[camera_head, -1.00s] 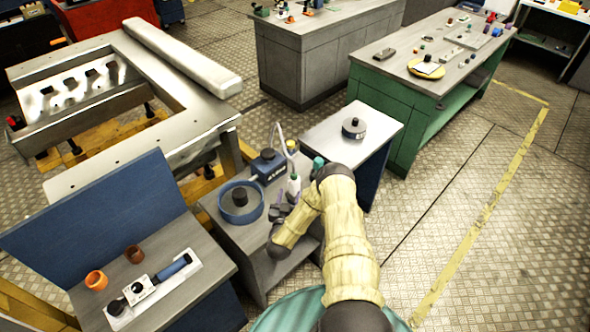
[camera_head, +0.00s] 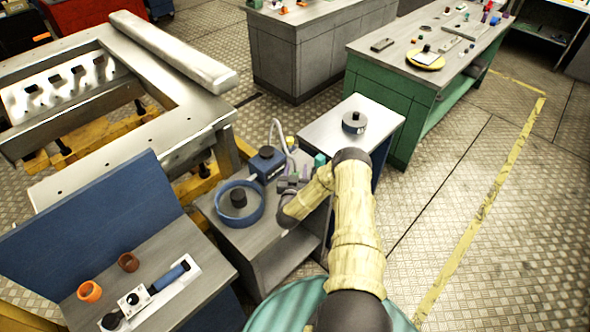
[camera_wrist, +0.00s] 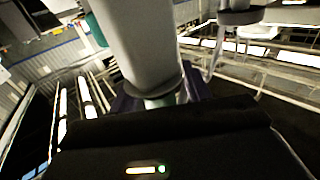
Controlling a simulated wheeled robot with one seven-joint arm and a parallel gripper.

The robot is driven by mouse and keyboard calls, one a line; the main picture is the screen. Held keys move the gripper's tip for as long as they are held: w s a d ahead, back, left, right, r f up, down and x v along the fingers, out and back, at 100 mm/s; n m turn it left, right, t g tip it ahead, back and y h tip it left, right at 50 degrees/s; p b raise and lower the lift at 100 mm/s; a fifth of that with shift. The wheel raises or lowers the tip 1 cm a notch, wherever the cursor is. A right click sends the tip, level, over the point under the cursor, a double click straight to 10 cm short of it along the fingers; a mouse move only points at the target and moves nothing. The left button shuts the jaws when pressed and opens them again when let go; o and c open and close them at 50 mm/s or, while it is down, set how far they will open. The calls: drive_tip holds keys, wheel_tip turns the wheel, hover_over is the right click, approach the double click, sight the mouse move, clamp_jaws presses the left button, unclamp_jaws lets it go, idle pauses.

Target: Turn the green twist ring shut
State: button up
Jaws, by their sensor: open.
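My gripper (camera_head: 288,183) is open at the back right of the low grey bench. A small green spot, likely the green twist ring (camera_head: 294,178), shows at its jaws in the head view. In the wrist view a large pale grey cylinder (camera_wrist: 142,45) comes down to a pale greenish band (camera_wrist: 160,101), likely the same ring. The band lies between the dark purplish fingers of my gripper (camera_wrist: 160,98). Whether the fingers touch it I cannot tell. My gripper hides most of the fitting in the head view.
A blue box (camera_head: 267,165) with a pale curved hose (camera_head: 281,133) stands beside my gripper. A blue round tray (camera_head: 222,212) is on the bench's left.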

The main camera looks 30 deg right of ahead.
drive_tip(key=shift+c, duration=0.2)
drive_tip(key=c, duration=1)
drive_tip(key=shift+o, duration=0.2)
